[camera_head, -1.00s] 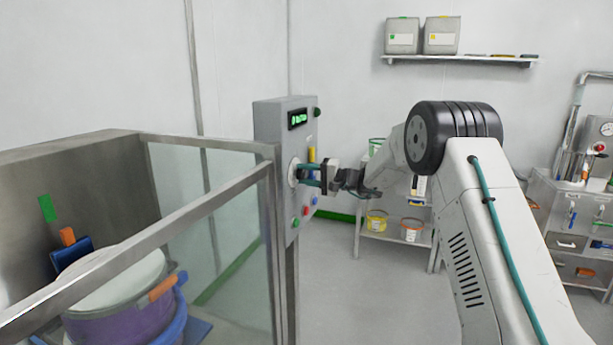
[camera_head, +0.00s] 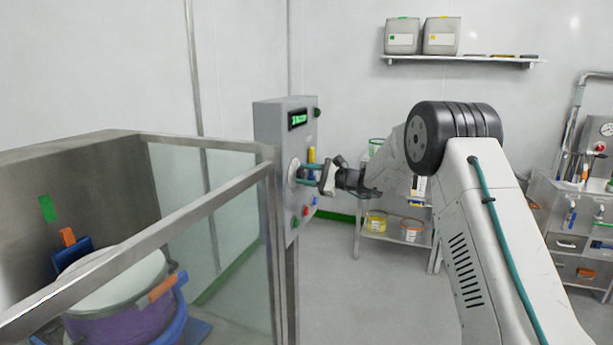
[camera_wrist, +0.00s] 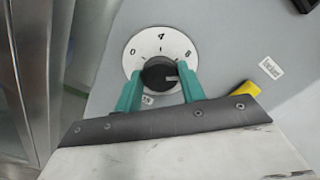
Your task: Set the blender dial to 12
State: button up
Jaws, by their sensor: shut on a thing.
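The blender dial is a white numbered disc (camera_wrist: 146,45) with a black knob (camera_wrist: 158,72) at its centre, in the wrist view. The marks 0, 4 and 8 show around its upper part; part of the lower scale is hidden by my fingers. A pale pointer mark on the knob points right and slightly down, past the 8. My gripper (camera_wrist: 161,76) has its teal fingers on both sides of the knob, shut on it. In the head view, my gripper (camera_head: 308,174) is at the dial on the grey control panel (camera_head: 270,150).
The panel has a green-lit display (camera_head: 298,119), too small to read, and coloured buttons (camera_head: 306,211) below the dial. A glass-sided metal enclosure (camera_head: 205,200) with a purple drum (camera_head: 118,305) stands at left. A shelf with tubs (camera_head: 411,229) stands behind.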

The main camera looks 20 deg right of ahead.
jog(key=m, duration=0.3)
jog(key=shift+d+f+m, duration=0.1)
jog(key=shift+m, duration=2)
jog(key=o, duration=1)
jog(key=shift+d, duration=0.15)
jog(key=shift+c, duration=0.2)
jog(key=shift+a, duration=0.2)
jog(key=v, duration=0.7)
jog(key=shift+s+d, duration=0.2)
jog(key=shift+d, duration=0.15)
